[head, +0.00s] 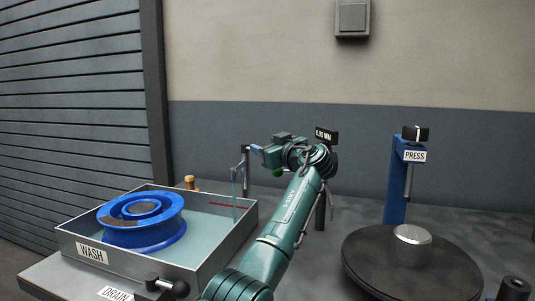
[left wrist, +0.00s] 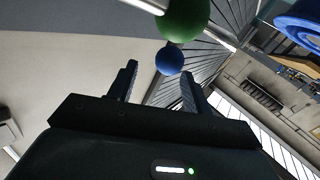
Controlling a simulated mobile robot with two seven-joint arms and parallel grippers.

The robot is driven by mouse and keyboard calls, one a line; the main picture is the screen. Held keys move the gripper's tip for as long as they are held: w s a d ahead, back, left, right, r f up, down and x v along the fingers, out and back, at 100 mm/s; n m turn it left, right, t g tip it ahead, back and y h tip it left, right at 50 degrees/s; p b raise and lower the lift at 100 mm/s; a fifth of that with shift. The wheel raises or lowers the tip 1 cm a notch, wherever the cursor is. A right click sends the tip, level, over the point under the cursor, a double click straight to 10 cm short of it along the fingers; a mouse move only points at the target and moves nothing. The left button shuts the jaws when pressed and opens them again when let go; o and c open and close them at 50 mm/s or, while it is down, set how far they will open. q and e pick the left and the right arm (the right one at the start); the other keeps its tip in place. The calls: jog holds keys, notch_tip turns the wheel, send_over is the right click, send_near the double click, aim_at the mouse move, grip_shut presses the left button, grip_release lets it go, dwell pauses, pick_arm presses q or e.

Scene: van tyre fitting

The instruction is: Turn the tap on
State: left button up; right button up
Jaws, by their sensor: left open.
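A green ball knob (head: 278,173) shows just under my left gripper (head: 262,151) in the head view. In the left wrist view the green ball (left wrist: 183,18) is large at the top, and a blue ball (left wrist: 169,60) appears between and beyond the fingertips. My left gripper (left wrist: 160,78) is open, with nothing visibly held. Whether it touches either ball I cannot tell. My right gripper is out of view.
A blue wheel rim (head: 143,221) sits in the tub, above pale liquid or lining. A thin translucent upright (head: 235,198) stands at the tub's right side. The blue press (head: 395,185) and round dark turntable (head: 370,262) are at right. A small display (head: 326,135) is behind my arm.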

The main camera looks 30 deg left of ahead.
pick_arm(q)
notch_tip(320, 180, up, 8)
jog(key=shift+f+p, duration=0.1)
jog(key=shift+p, duration=0.45)
